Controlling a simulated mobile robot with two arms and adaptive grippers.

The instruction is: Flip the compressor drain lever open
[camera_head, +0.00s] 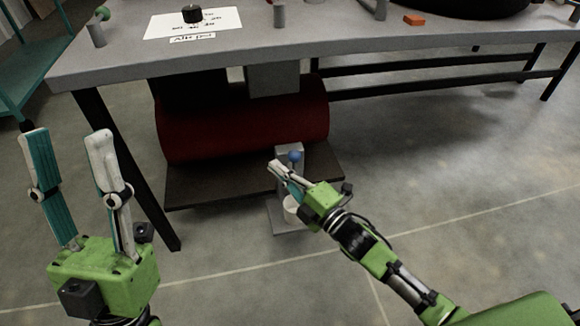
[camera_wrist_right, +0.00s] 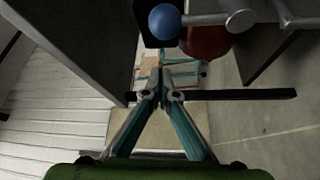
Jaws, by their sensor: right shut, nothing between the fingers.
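The compressor's dark red tank (camera_head: 240,128) lies on a dark base under the grey table. A small lever with a blue ball knob (camera_head: 295,156) stands at a grey block in front of the tank. In the right wrist view the blue knob (camera_wrist_right: 164,21) is at top centre, on a grey rod (camera_wrist_right: 203,19) running right to a round pivot. My right gripper (camera_head: 275,166) is shut and empty, its tips just left of the knob in the head view. In the right wrist view its tips (camera_wrist_right: 161,78) appear below the knob; contact cannot be told. My left gripper (camera_head: 67,138) is open and empty.
The table (camera_head: 330,45) overhangs the tank, with a black leg (camera_head: 125,170) at left. On top are a white sheet (camera_head: 195,22) with a black knob and an orange block (camera_head: 414,20). A white cup-like thing (camera_head: 291,209) sits below the lever. Floor at right is clear.

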